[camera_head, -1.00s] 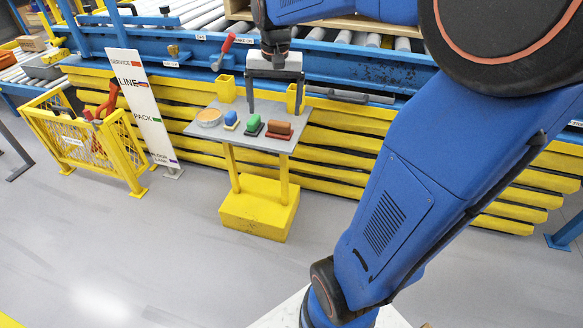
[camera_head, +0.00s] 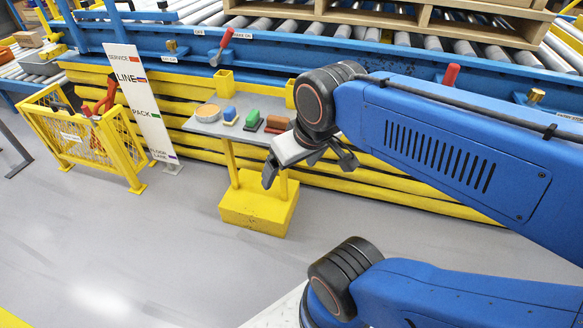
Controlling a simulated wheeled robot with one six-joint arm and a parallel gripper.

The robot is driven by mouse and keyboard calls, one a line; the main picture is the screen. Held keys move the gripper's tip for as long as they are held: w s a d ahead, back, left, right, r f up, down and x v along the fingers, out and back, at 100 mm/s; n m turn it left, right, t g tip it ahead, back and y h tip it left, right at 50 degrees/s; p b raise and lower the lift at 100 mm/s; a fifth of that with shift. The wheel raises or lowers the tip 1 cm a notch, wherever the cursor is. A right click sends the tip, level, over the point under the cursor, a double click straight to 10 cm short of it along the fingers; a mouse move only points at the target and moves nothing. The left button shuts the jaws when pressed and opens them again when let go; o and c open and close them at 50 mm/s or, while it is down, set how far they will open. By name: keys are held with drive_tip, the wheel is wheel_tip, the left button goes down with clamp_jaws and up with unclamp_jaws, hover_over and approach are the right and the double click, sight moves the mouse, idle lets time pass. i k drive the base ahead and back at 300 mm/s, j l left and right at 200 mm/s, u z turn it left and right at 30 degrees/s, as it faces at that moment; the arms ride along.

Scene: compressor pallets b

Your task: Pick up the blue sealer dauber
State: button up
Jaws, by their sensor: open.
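The blue sealer dauber (camera_head: 230,114) stands on the left part of a small grey-topped table (camera_head: 205,128). It has a blue top over a pale base. A green dauber (camera_head: 252,118) stands just to its right, and a reddish-brown one (camera_head: 277,123) is right of that. My gripper (camera_head: 308,168) is open and empty, its fingers spread wide. It hangs in front of the table's right side, on the near side and apart from the blue dauber. My wrist and gripper hide the right part of the tabletop.
A round tan-topped container (camera_head: 208,113) sits left of the blue dauber. A white sign board (camera_head: 140,105) and yellow mesh cage (camera_head: 85,140) stand left of the table. A blue roller conveyor (camera_head: 290,55) with red levers runs behind. The grey floor in front is clear.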

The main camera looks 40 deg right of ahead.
sight(231, 118)
drive_tip(key=z, duration=1.35)
drive_tip(key=i+l, duration=0.2)
drive_tip(key=i, duration=0.35)
drive_tip(key=u, duration=1.95)
drive_tip(key=i+l, duration=0.05)
